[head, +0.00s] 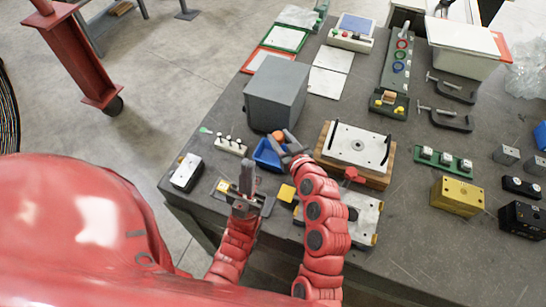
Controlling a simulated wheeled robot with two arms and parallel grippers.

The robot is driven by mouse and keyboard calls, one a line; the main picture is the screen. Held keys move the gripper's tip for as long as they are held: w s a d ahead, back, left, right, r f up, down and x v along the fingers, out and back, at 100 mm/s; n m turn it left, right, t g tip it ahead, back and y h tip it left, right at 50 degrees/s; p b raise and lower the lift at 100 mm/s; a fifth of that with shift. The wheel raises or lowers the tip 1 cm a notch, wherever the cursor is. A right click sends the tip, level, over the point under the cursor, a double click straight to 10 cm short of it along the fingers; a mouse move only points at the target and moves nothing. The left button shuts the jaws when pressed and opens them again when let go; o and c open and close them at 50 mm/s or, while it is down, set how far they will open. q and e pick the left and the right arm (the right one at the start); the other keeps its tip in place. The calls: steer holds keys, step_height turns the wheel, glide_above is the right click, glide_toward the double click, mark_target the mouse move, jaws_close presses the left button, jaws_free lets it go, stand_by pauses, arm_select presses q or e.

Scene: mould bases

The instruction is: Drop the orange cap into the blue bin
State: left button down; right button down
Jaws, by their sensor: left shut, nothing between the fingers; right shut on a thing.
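The orange cap (278,135) is round and small, and sits at the tips of my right gripper (284,139), which is shut on it. The cap is above or just behind the blue bin (265,155); the exact height is hard to tell from this view. The blue bin is a small open tray, partly covered on its right by my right gripper. My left gripper (247,170) is shut and empty, below and to the left of the bin in the picture.
A large grey block (284,90) stands right behind the bin. A mould base on a wooden board (355,145) lies to the right. A white-topped box (187,172) and a row of pegs (231,146) stand to the left.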

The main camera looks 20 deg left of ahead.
step_height(320, 180, down, 3)
steer(key=shift+w+b, duration=0.15)
steer(key=shift+b, duration=0.45)
steer(key=shift+r, duration=0.1)
steer(key=shift+c, duration=1.8)
jaws_free()
steer(key=shift+d, duration=0.1)
steer(key=b, duration=0.3)
glide_toward(281, 143)
steer(key=shift+w+a+f, duration=0.85)
steer(key=shift+w+a, duration=0.1)
steer(key=shift+w, duration=0.05)
